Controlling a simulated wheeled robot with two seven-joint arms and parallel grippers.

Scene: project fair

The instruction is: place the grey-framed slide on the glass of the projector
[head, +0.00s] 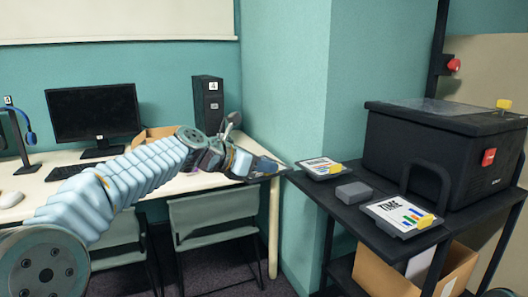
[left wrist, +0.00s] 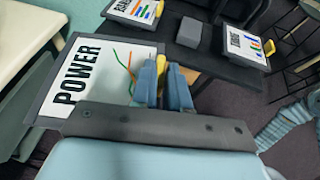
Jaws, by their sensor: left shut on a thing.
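My left gripper (head: 252,165) is shut on a slide, held out in the air left of the dark stand. In the left wrist view the fingers (left wrist: 163,82) grip the yellow tab of this slide (left wrist: 82,85), a white card in a grey frame that reads POWER, with coloured lines. In the head view the held slide is hard to make out. The projector (head: 440,160) is a black box on the stand at the right, with a glass top (head: 445,107) that looks bare. My right gripper is not in view.
Two other yellow-tabbed slides lie on the stand: one at the left end (head: 321,168), one marked TIME (head: 403,214). A grey block (head: 353,191) lies between them. A dark handle (head: 430,180) rises before the projector. A white desk (head: 60,180) with a monitor (head: 94,112) is left.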

